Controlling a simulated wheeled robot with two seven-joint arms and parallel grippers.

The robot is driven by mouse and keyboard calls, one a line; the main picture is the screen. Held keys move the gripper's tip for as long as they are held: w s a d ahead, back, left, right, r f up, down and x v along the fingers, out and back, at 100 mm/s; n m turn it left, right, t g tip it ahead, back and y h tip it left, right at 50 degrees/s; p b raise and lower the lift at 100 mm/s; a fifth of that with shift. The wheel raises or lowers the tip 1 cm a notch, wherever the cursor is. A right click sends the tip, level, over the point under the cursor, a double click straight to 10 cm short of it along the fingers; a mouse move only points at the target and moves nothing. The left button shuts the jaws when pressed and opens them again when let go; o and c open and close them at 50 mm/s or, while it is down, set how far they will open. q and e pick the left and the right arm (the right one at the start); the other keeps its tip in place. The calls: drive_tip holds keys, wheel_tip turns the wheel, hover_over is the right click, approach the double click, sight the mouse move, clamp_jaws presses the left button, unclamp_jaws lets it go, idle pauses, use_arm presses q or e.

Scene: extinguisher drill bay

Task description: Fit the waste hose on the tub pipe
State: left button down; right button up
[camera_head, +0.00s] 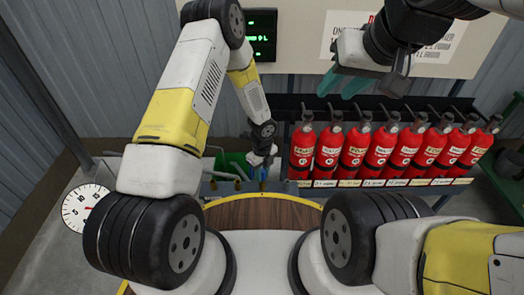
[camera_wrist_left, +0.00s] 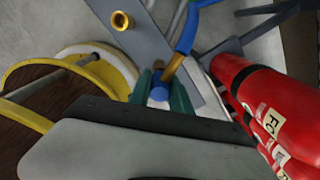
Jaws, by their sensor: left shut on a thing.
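My left gripper (camera_head: 263,162) is low over the grey bench behind the round wooden top. In the left wrist view its green fingers (camera_wrist_left: 160,95) are shut on a blue hose end (camera_wrist_left: 159,92). A brass-coloured tube (camera_wrist_left: 173,68) lies right beside this end, and a blue hose (camera_wrist_left: 188,30) runs up from it. I cannot tell whether the hose end is around a pipe. Another brass pipe stub (camera_wrist_left: 121,20) sticks up from the grey plate. My right gripper (camera_head: 342,86) is raised, open and empty.
Several red extinguishers (camera_head: 382,150) stand on a rack at the right; they are close to the left gripper in its wrist view (camera_wrist_left: 262,105). A round dial (camera_head: 88,207) is at the left. A wooden top with a yellow rim (camera_head: 262,212) lies in front.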

use_arm(q)
drive_tip(key=shift+f, duration=0.75)
idle(0.7)
drive_tip(key=c, duration=1.1)
unclamp_jaws()
